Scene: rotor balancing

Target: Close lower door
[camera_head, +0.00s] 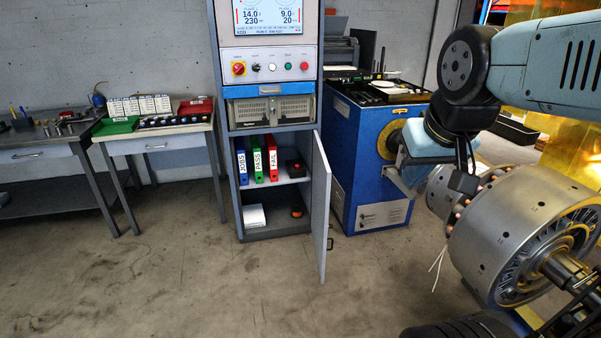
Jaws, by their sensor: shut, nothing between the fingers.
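The lower door (319,205) belongs to the tall grey-blue cabinet (229,140). It stands open, hinged at the right side of the lower compartment and swung out toward me, with a small dark handle near its free edge. My arm comes in from the upper right. My gripper (463,183) appears as a small dark end below the wrist, in front of the rotor and well right of the door. It is shut and empty, not touching the door; its fingertips are hard to make out.
The compartment holds blue, green and red binders (257,160), a dark box and a lower-shelf reel (297,212). A blue machine (370,150) stands close right of the door. A large metal rotor (500,235) fills the right. Floor before the cabinet is clear.

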